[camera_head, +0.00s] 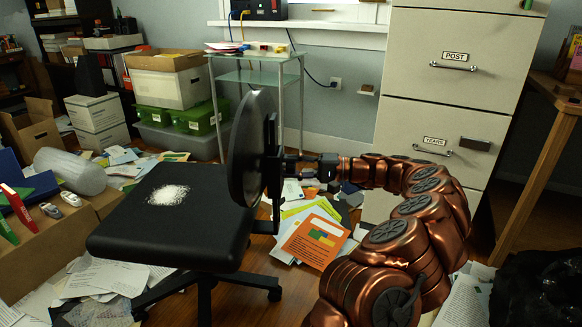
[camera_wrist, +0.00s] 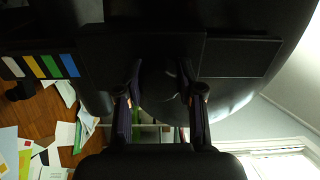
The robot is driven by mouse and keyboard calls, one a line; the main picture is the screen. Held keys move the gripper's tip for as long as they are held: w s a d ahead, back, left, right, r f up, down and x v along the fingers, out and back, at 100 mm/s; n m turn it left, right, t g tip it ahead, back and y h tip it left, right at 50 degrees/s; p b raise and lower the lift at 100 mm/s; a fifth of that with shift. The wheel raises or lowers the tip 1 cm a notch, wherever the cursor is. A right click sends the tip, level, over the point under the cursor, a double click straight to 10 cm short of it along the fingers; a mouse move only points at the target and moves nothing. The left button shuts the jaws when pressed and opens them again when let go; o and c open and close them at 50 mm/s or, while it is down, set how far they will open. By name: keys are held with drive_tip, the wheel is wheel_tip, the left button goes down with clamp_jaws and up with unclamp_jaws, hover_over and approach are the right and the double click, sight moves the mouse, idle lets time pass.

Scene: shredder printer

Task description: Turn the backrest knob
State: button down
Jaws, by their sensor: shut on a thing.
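A black office chair has a round backrest (camera_head: 247,145), seen nearly edge-on, and a flat seat (camera_head: 175,218) with a patch of white shreds. My gripper (camera_head: 281,161) reaches in from the right at the bracket behind the backrest. In the wrist view my gripper (camera_wrist: 161,76) has its two fingers pointing up to a dark bracket (camera_wrist: 228,54) on the backrest's rear. The fingers stand a little apart, closed on the backrest knob. The knob is dark and mostly hidden between them, so its turn angle cannot be told.
A beige filing cabinet (camera_head: 439,88) stands behind my arm at the right. A glass-topped stand (camera_head: 256,77) is behind the chair. Papers and an orange booklet (camera_head: 313,241) litter the floor. Boxes crowd the left, and a wooden table leg (camera_head: 535,180) stands far right.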

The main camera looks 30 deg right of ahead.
drive_tip(key=n, duration=0.5)
drive_tip(key=shift+c, duration=2)
unclamp_jaws()
drive_tip(key=shift+n, duration=0.4)
drive_tip(key=v, duration=0.6)
